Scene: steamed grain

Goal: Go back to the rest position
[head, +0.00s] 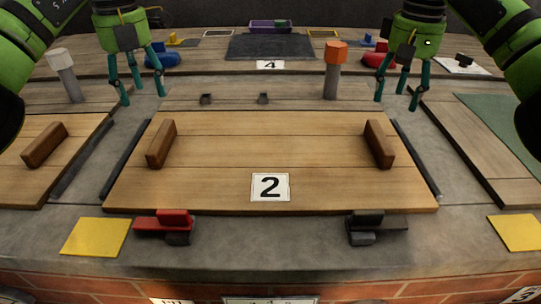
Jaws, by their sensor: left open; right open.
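My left gripper (138,91) is at the upper left in the head view. Its fingers point down, spread apart and empty. My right gripper (398,93) is at the upper right, also pointing down, open and empty. Both hang above the back part of the counter, apart from the wooden lid marked 2 (225,185). That lid lies flat in the middle, with a left wooden handle (161,144) and a right wooden handle (379,144).
A white-capped post (65,75) stands by my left gripper, and an orange-capped post (334,70) left of my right gripper. A red clamp (165,224) and a black clamp (376,227) sit at the front edge. Yellow squares (96,237) lie at the front corners.

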